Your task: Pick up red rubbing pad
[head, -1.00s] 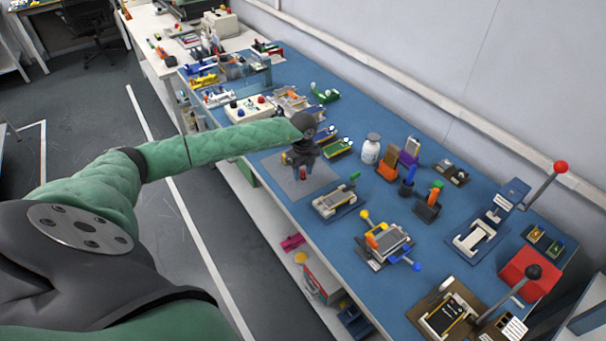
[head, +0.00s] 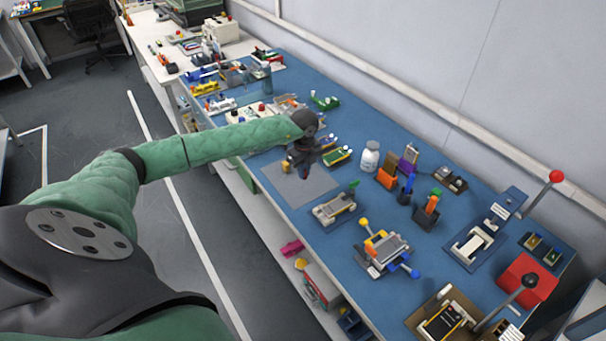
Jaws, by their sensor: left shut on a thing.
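My left gripper (head: 304,174) points down over the grey mat (head: 312,190) on the blue bench. It is shut on the red rubbing pad (head: 304,176); only a small red patch shows between the dark fingertips. The fingers hide most of the pad. I cannot tell whether it touches the mat or is just above it. My right gripper is not in view.
A metal fixture (head: 335,208) stands right of the mat, with a white bottle (head: 370,157) and orange and purple holders behind. Green trays (head: 337,156) lie close behind the gripper. Fixtures with levers fill the right end of the bench.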

